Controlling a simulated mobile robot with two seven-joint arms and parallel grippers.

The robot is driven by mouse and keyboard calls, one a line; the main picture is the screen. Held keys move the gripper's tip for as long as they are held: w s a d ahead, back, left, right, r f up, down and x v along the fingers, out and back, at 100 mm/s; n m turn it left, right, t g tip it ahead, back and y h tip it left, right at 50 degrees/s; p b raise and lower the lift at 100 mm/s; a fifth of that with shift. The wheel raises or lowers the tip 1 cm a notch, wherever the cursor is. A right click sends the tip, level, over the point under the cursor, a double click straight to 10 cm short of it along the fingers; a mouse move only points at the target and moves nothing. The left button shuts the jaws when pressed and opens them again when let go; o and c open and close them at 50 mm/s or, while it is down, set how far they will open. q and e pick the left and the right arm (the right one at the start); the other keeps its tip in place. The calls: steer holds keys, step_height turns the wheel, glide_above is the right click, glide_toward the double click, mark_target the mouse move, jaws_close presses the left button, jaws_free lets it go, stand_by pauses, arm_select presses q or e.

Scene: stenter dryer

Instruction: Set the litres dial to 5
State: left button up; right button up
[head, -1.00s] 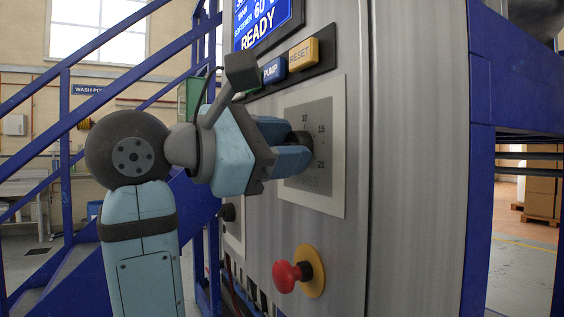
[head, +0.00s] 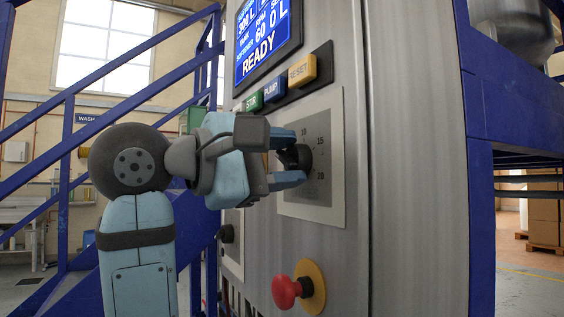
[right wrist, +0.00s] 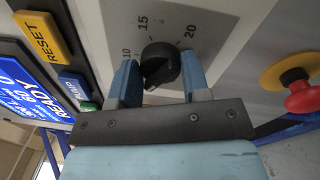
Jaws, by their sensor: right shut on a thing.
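The litres dial is a black round knob (head: 296,157) on a grey scale plate (head: 321,190) on the steel cabinet front. In the right wrist view the knob (right wrist: 160,64) stands between my two blue fingers, and the printed numbers 10, 15 and 20 show around it. I cannot tell which mark the knob points at. My right gripper (head: 298,158) is shut on the dial, one finger above and one below it in the head view; it also shows in the right wrist view (right wrist: 160,78). My left gripper is not in view.
Above the dial are a display (head: 266,38) reading READY and a row of buttons, with a yellow RESET button (head: 302,70) at its right end. A red mushroom button (head: 287,291) sticks out below the dial. Blue stair rails (head: 110,80) stand at the left.

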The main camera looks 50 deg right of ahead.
stand_by(0.3)
steer(key=o, duration=0.9)
steer(key=shift+w+a, duration=0.1)
steer(key=shift+a, duration=0.2)
steer(key=p+v, duration=0.1)
steer(key=v, duration=0.3)
steer(key=shift+w+a, duration=0.1)
steer(key=shift+a, duration=0.25)
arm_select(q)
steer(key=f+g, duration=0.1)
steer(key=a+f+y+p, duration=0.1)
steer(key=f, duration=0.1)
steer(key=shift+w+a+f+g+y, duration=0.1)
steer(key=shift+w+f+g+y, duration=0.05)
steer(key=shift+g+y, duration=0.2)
arm_select(e)
glide_toward(282, 158)
steer(key=v, duration=0.3)
steer(key=shift+a+f, duration=0.25)
steer(key=shift+a, duration=0.15)
